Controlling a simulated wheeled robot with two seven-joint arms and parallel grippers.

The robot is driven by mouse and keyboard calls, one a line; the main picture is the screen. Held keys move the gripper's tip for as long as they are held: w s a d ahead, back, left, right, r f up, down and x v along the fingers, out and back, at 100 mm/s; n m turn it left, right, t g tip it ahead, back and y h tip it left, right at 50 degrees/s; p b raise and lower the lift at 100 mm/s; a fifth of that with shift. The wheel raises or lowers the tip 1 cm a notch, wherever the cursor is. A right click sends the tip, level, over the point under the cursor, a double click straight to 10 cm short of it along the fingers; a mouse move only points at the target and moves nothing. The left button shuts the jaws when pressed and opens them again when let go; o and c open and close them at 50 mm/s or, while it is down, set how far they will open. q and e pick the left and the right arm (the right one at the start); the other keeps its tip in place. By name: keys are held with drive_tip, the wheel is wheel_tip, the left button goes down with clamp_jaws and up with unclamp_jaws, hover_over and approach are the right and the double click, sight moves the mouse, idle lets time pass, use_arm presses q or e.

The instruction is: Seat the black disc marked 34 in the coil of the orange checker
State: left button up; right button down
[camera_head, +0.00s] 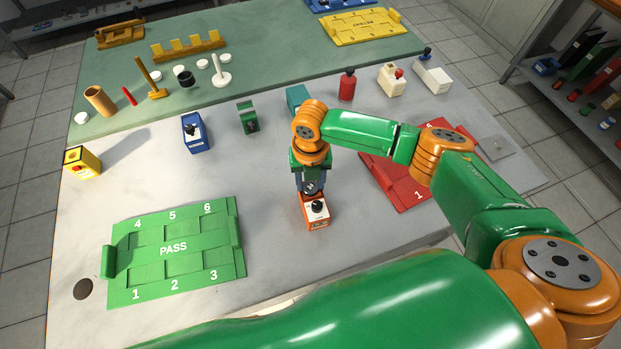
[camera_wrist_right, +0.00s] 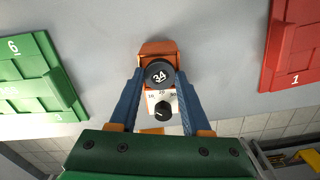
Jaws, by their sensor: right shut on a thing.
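The orange checker (camera_head: 317,223) stands on the grey table, with a white face and a black dial. It also shows in the right wrist view (camera_wrist_right: 158,47), with its dial (camera_wrist_right: 163,110) below the disc. The black disc marked 34 (camera_wrist_right: 160,74) is between the fingers of my right gripper (camera_wrist_right: 160,80), which is shut on it. The disc overlaps the top of the checker, and its coil is hidden; I cannot tell whether the disc sits in it or is just above. In the head view my right gripper (camera_head: 311,188) points down over the checker. My left gripper is not in view.
The green PASS tray (camera_head: 173,250) lies to the left and the red tray (camera_head: 400,185) to the right. Behind stand a blue checker (camera_head: 195,133), a green one (camera_head: 248,117), a yellow one (camera_head: 82,162) and a red bottle (camera_head: 347,85). Table around the orange checker is clear.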

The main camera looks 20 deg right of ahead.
drive_tip(key=shift+f, duration=0.15)
idle(0.8)
drive_tip(key=shift+c, duration=1.4)
unclamp_jaws()
drive_tip(key=c, duration=0.5)
wheel_tip(320, 180, up, 5)
drive_tip(key=p, duration=0.4)
drive_tip(key=shift+f+p, duration=0.1)
drive_tip(key=shift+p, duration=0.3)
drive_tip(key=shift+f, duration=0.1)
